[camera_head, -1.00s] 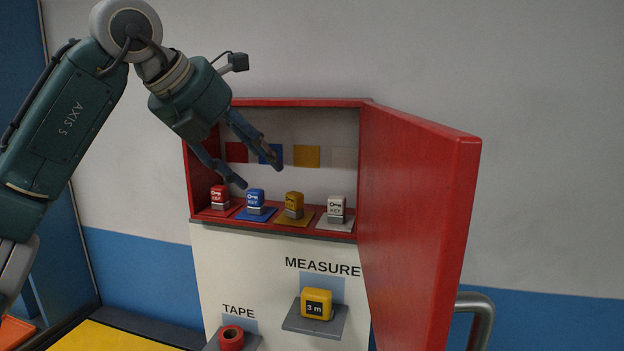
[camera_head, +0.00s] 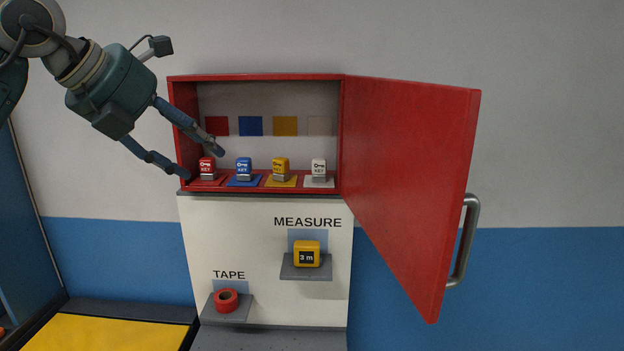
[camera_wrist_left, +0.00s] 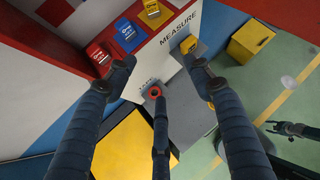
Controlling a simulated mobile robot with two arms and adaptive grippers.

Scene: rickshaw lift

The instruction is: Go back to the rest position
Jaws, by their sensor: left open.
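My left gripper (camera_head: 200,163) is open and empty in the head view. Its fingers are at the left edge of the red key cabinet (camera_head: 256,77), one finger crossing in front of its left side. In the left wrist view the spread fingers of my left gripper (camera_wrist_left: 160,66) have nothing between them but the board behind. The cabinet's red door (camera_head: 412,180) stands open to the right. A red key (camera_head: 207,167), a blue key (camera_head: 244,168), a yellow key (camera_head: 281,168) and a white key (camera_head: 319,168) stand on matching coloured pads inside.
Below the cabinet, a yellow tape measure (camera_head: 307,254) sits on a small shelf and a red tape roll (camera_head: 226,300) on another. A yellow surface (camera_head: 112,334) lies at lower left. The door's grey handle (camera_head: 465,240) sticks out right. The left wrist view shows a yellow box (camera_wrist_left: 250,41).

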